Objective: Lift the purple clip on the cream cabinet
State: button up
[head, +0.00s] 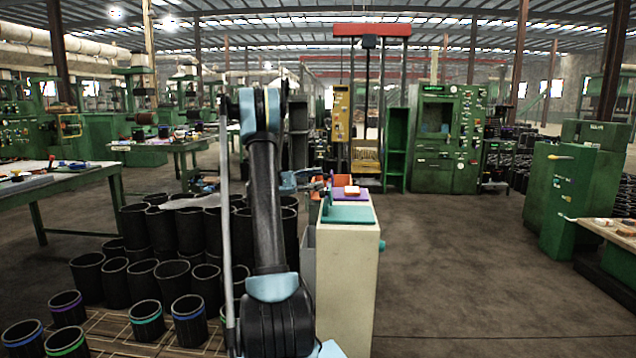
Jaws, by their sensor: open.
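The cream cabinet (346,285) stands just right of my arm, with a teal flat piece (350,215) on the near part of its top. Behind that, a small purple thing (337,193) shows on the top; it looks flat, and I cannot tell at this size whether it is the clip. A small pale and orange thing (352,190) lies at the purple patch. My gripper (326,181) is open, at the left side of the cabinet top, close to the purple thing. I cannot tell whether they touch.
An orange bin (343,181) is at the cabinet's far end. Several black rubber sleeves (188,320) stand on the floor to the left. A green workbench (60,182) is at far left. The floor right of the cabinet (470,270) is clear.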

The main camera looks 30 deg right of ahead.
jog(key=v, duration=1)
jog(key=shift+a, duration=0.3)
jog(key=shift+w+f, duration=0.1)
jog(key=shift+w, duration=0.05)
